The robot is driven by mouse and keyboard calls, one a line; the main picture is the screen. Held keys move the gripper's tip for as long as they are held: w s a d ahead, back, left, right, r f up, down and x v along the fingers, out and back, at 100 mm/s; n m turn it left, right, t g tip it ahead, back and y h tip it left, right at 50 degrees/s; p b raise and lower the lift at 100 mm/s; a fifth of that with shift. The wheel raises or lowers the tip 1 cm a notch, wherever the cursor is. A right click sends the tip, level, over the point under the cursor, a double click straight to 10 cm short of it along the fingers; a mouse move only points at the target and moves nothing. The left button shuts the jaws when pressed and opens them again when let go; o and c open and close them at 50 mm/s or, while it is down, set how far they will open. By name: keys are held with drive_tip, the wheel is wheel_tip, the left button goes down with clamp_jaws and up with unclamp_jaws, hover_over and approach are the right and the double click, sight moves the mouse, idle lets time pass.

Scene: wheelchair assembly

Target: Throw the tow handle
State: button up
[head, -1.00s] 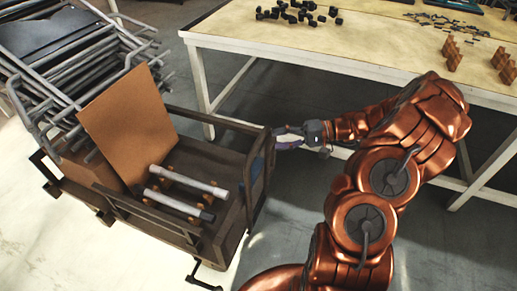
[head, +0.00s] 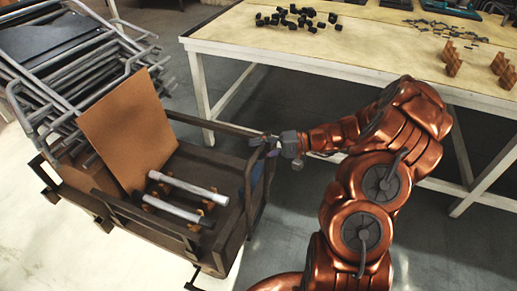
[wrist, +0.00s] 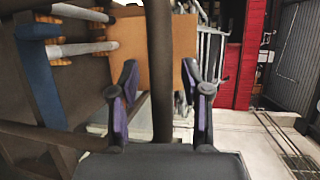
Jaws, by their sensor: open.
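The tow handle (head: 247,200) appears as a dark brown frame at the right end of the brown cart in the head view. In the wrist view, a dark upright bar, which looks like part of the tow handle (wrist: 160,30), runs down between the fingers. My gripper (head: 262,143) is at the top of the handle in the head view. In the wrist view my gripper (wrist: 160,78) is open, one finger on each side of the bar, with gaps on both sides. Whether anything touches lower down, near the palm, I cannot tell.
A long table (head: 350,60) with small black parts and wooden blocks stands behind my arm. Grey floor is free between cart and table.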

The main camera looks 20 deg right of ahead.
drive_tip(key=shift+c, duration=0.2)
clamp_jaws()
idle(0.5)
